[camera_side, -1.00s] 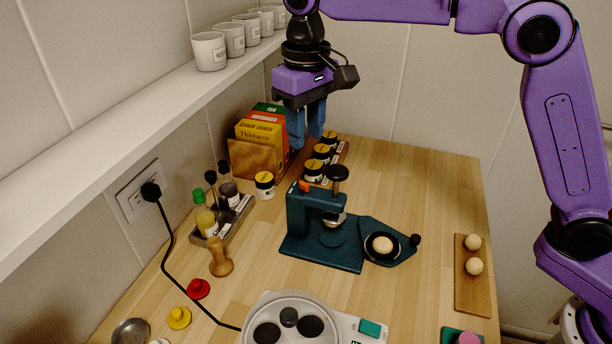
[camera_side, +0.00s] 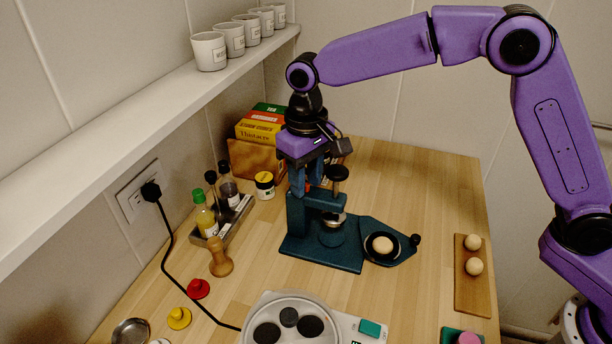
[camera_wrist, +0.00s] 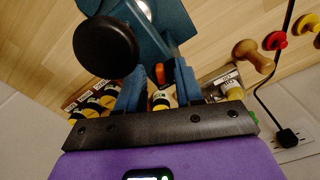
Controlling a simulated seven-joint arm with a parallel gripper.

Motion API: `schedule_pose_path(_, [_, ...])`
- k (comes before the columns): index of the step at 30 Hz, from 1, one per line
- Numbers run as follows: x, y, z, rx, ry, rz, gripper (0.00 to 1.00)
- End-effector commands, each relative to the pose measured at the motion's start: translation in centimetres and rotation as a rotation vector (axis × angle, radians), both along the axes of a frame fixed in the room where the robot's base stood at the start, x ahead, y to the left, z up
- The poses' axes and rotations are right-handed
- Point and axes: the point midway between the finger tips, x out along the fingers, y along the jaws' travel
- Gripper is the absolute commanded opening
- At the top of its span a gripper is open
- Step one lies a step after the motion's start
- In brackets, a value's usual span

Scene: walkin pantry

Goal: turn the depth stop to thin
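A dark teal press (camera_side: 322,248) stands on the wooden counter, with a black-knobbed handle (camera_side: 337,173) on top. A small orange lever (camera_wrist: 160,73), which looks like the depth stop, sits on the press's upper rear part. In the side view it is mostly hidden by my gripper (camera_side: 308,188). My gripper is at the top of the press, fingers pointing down. In the wrist view my gripper (camera_wrist: 160,80) has its two blue fingers apart, one on each side of the orange lever. I cannot tell whether either finger touches it. The lever's setting marks are not readable.
The black handle knob (camera_wrist: 106,47) is close beside the fingers. A bottle rack (camera_side: 232,222) and a jar (camera_side: 265,186) stand left of the press. A round plate with a dough ball (camera_side: 382,245) is at its right. A white shelf (camera_side: 150,128) runs along the left wall.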

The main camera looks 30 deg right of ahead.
Motion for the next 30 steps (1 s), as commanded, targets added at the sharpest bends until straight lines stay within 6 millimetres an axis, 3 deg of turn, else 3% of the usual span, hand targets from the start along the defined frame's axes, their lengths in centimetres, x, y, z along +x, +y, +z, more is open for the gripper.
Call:
schedule_pose_path(1, [0.00,0.00,0.01,0.000,0.000,0.000,0.33])
schedule_pose_path(4, [0.00,0.00,0.02,0.000,0.000,0.000,0.00])
schedule_pose_path(17, [0.01,-0.01,0.05,0.000,0.000,0.044,0.00])
schedule_pose_path(30, [0.08,-0.12,0.06,-0.001,0.001,0.365,0.00])
